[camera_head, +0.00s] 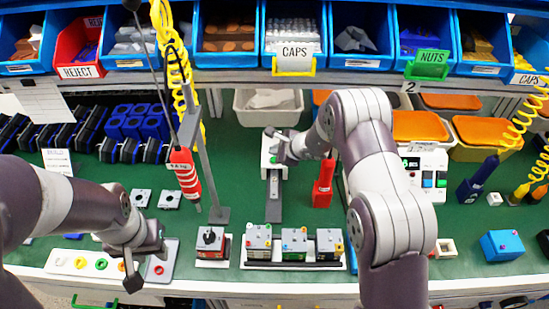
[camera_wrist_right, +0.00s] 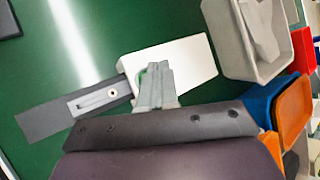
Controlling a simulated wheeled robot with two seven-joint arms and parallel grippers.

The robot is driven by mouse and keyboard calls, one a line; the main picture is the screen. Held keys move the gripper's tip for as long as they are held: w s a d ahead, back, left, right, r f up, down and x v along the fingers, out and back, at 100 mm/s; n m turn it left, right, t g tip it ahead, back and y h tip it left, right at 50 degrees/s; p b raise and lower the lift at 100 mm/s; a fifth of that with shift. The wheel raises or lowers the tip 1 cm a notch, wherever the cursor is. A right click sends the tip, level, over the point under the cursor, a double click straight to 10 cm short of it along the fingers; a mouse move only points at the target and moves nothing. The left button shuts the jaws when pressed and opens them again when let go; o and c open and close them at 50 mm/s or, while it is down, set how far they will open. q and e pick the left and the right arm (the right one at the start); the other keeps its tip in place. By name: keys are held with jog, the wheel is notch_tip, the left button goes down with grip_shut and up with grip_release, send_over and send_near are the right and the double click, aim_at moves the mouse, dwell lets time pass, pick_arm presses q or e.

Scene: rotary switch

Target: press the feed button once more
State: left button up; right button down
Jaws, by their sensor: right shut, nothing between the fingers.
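The feeder is a white box (camera_head: 268,163) with a dark rail (camera_head: 274,205) running toward the front. In the right wrist view the white box (camera_wrist_right: 195,62) lies beneath my right gripper (camera_wrist_right: 154,80), with its dark rail (camera_wrist_right: 50,118) to the left. My right gripper (camera_head: 276,143) is shut and empty, its fingertips over the box's top. A bit of green, the button (camera_wrist_right: 143,77), shows beside the fingertips; the rest is hidden. Whether they touch it I cannot tell. My left gripper (camera_head: 133,272) is low at the front left, beside a button panel (camera_head: 167,252); its fingers are unclear.
Several switch blocks (camera_head: 293,243) stand on a rack in front of the rail. A grey post (camera_head: 207,150) and hanging red screwdriver (camera_head: 186,172) stand left of the feeder. A red tool (camera_head: 323,182) is close on its right, a white bin (camera_head: 268,112) behind.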

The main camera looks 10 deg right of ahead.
jog(key=shift+r+p, duration=1.2)
jog(key=shift+r, duration=1.15)
